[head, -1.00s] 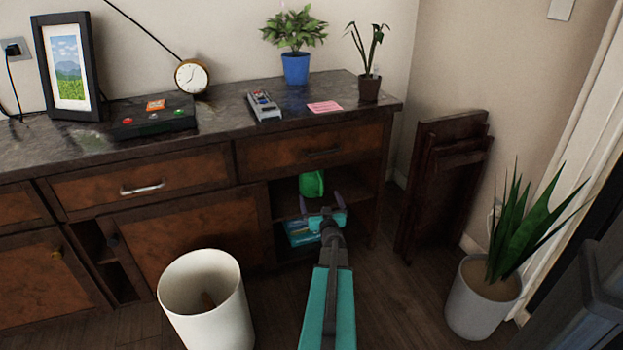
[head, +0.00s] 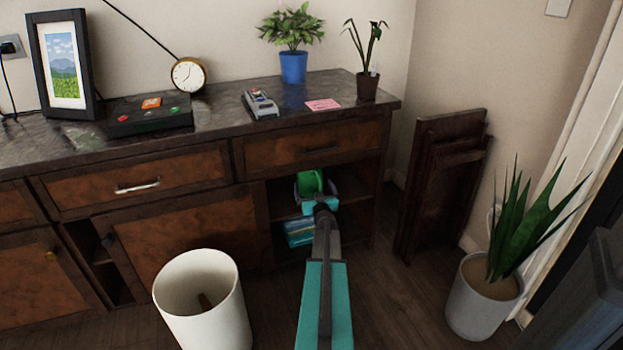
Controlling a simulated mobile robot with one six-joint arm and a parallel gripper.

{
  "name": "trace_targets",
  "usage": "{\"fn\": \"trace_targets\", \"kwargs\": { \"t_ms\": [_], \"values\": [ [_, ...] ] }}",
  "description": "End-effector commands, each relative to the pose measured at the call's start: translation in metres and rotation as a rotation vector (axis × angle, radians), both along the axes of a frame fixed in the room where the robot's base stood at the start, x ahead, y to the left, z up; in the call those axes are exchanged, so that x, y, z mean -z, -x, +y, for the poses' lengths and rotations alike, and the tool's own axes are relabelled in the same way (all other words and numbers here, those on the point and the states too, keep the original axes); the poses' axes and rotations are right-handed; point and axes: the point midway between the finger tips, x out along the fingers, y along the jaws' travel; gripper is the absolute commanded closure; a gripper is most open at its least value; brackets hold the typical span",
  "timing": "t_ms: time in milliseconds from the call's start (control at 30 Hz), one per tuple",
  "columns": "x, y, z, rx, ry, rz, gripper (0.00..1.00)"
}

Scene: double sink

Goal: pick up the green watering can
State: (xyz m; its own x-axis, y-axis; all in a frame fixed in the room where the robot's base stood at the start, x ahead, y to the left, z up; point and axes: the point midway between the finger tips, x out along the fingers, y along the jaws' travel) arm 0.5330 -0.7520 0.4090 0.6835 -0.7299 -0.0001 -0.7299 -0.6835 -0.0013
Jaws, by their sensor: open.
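The green watering can (head: 311,182) is on the upper shelf of the open cubby at the right end of the cabinet. Only part of it shows; my gripper hides its lower part. My gripper (head: 317,188) reaches into the cubby opening. Its fingers are open, one to each side of the can in the picture. I cannot tell whether they touch it.
The cabinet frame (head: 258,222) and the drawer above bound the cubby. A blue item (head: 299,233) lies on the lower shelf. A white bin (head: 203,296) stands at front left. Folded dark wood (head: 441,185) and a potted plant (head: 483,297) are at right.

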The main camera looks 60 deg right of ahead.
Motion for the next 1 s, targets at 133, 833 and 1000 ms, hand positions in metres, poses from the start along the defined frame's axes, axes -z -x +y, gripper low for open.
{"fn": "trace_targets", "kwargs": {
  "t_ms": [133,833,1000],
  "values": [
    [0.000,0.000,0.001,-0.001,0.000,0.000,0.00],
    [0.004,-0.034,-0.033,-0.003,0.001,-0.001,0.00],
    [0.002,-0.038,-0.036,-0.003,0.000,0.000,0.00]
  ]
}}
